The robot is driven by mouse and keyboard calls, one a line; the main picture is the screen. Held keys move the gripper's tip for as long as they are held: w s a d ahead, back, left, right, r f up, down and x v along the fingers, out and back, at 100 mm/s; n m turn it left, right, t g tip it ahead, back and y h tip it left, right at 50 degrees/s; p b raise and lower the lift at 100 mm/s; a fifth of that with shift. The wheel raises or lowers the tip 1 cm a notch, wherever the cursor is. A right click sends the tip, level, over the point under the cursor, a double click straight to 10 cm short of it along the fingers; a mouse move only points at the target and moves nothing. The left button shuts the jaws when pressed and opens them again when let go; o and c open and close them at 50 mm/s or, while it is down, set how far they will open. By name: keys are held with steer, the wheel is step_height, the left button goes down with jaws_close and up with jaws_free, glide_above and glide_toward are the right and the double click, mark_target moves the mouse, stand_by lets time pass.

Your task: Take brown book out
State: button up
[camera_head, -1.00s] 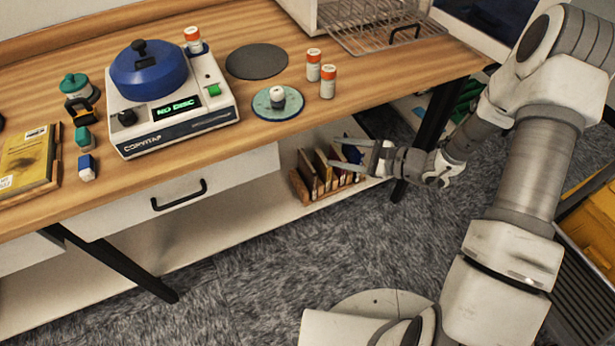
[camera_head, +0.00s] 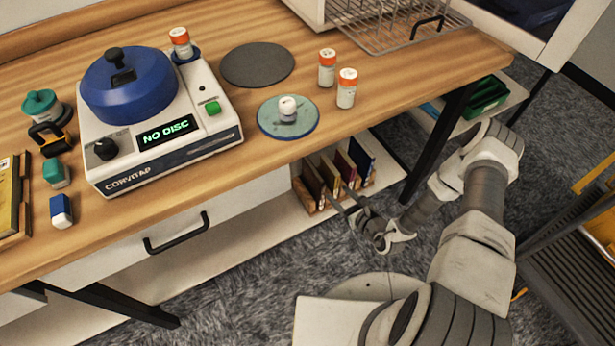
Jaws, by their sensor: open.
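A small wooden rack (camera_head: 306,200) stands on the low shelf under the table and holds several thin upright books. The leftmost book (camera_head: 313,180) looks brown. The books beside it also look brown or dark red, and the rightmost book (camera_head: 362,158) is dark blue. I cannot tell for sure which one is the brown book. My gripper (camera_head: 346,199) is open in front of the rack, its fingers pointing up and left toward the books. It looks empty. The fingers overlap the lower front of the rack in the picture, and I cannot tell whether they touch it.
The wooden tabletop (camera_head: 225,195) overhangs the shelf (camera_head: 230,240). A drawer with a black handle (camera_head: 177,233) is left of the rack. A black table leg (camera_head: 438,140) stands right of it. The tabletop holds a disc machine (camera_head: 190,140) and jars. Carpet in front is open.

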steer(key=b, duration=0.4)
glide_toward(315, 171)
steer(key=x, duration=0.4)
steer(key=shift+a+f, duration=0.3)
steer(key=shift+w+a+f, duration=0.1)
steer(key=shift+w+a, duration=0.2)
steer(key=shift+w, duration=0.25)
steer(key=b+x, duration=0.2)
steer(key=x, duration=0.2)
steer(key=shift+w+d+f, duration=0.1)
steer(key=shift+f, duration=0.05)
steer(key=shift+w+a+b, duration=0.3)
steer(key=shift+w, duration=0.2)
jaws_close()
